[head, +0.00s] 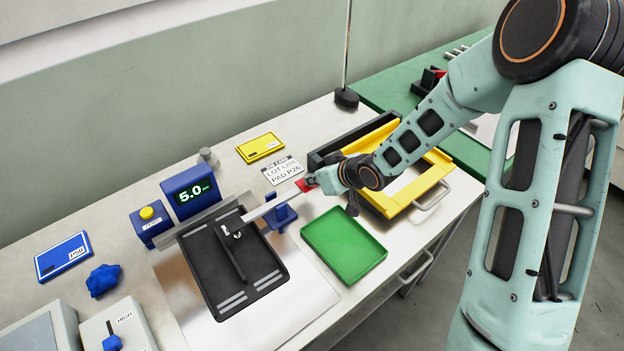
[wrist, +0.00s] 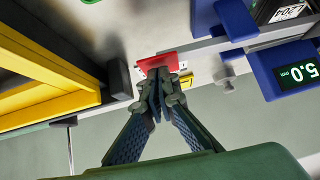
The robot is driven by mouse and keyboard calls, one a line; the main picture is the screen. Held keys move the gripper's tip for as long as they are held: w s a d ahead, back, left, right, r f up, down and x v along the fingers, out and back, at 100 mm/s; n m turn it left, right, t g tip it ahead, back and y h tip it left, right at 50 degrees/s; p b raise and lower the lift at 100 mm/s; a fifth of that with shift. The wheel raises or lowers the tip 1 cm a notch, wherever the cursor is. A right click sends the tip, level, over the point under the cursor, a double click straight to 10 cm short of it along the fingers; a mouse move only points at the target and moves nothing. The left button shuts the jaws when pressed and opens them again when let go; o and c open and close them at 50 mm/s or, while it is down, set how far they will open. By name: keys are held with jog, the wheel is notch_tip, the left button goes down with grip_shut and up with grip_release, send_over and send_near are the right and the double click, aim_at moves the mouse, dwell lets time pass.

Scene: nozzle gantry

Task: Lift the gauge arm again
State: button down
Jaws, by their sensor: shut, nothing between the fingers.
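The gauge arm (head: 265,207) is a pale flat bar with a red end tab (head: 306,185). It reaches from above the black pad plate (head: 216,262) past a blue post (head: 281,216). My gripper (head: 316,182) is at the red tab end. In the wrist view my gripper (wrist: 160,84) has its fingertips together, with nothing between them. The red tab (wrist: 157,62) shows just beyond the tips there; I cannot tell whether they touch it. The blue display (head: 191,192) reads 5.0.
A green tray (head: 343,244) lies in front of my gripper, and a yellow frame (head: 434,176) stands to its right. A blue box with a yellow button (head: 147,213) is beside the display. A yellow card (head: 260,148) and a white label (head: 284,170) lie behind.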

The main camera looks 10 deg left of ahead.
jog(key=f+b, duration=0.2)
jog(key=shift+w+d+f, duration=0.2)
jog(key=shift+f, duration=0.15)
jog(key=shift+s, duration=0.1)
dwell(0.3)
